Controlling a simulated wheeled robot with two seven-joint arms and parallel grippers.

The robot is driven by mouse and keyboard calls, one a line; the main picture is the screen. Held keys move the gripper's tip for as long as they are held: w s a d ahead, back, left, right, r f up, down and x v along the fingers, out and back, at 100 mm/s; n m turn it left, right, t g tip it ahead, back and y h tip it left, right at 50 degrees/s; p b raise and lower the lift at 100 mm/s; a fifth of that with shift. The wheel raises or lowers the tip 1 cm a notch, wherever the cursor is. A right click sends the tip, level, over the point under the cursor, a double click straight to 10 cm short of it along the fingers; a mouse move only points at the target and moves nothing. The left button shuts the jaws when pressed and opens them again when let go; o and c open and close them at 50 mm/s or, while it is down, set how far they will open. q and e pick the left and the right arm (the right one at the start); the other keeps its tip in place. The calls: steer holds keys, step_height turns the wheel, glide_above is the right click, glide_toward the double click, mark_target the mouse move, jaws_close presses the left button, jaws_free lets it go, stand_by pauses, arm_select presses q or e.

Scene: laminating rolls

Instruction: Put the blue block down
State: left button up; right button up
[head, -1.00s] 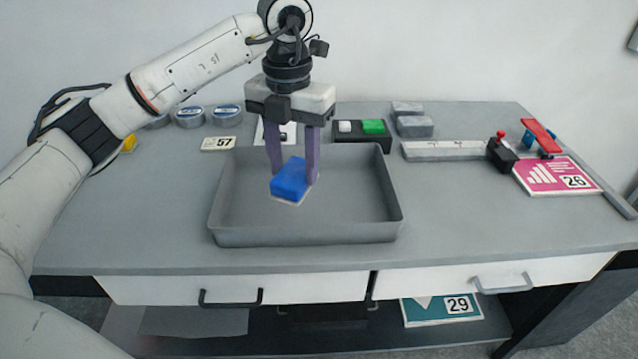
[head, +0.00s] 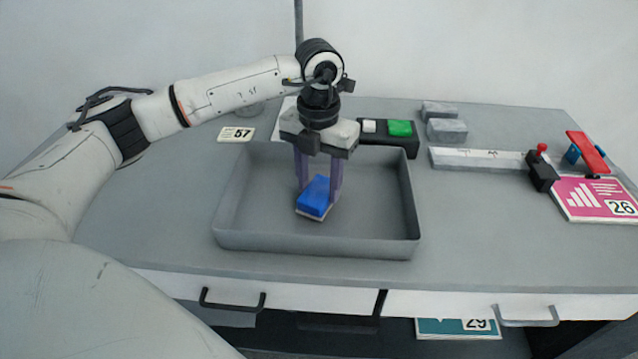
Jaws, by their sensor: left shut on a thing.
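The blue block (head: 315,196) has a pale underside and is tilted a little in the picture. My left gripper (head: 318,182) points down with its two purple fingers on either side of the block, shut on it. The block is inside the outline of the grey tray (head: 320,243), low over its floor near the middle. I cannot tell whether its underside touches the tray floor. My right gripper is not in view.
Behind the tray are a black box with a green button (head: 400,128), a "57" card (head: 236,134) and grey blocks (head: 446,130). At the right are a ruler-like bar (head: 478,158), a red-handled tool (head: 588,152) and a pink "26" card (head: 597,199). The tray floor around the block is clear.

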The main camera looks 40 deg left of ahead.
mark_target(319, 190)
arm_select(q)
steer(key=shift+f, duration=0.2)
steer(key=shift+f, duration=0.15)
steer(key=o, duration=1)
step_height(319, 190, up, 12)
steer(key=shift+r, duration=0.2)
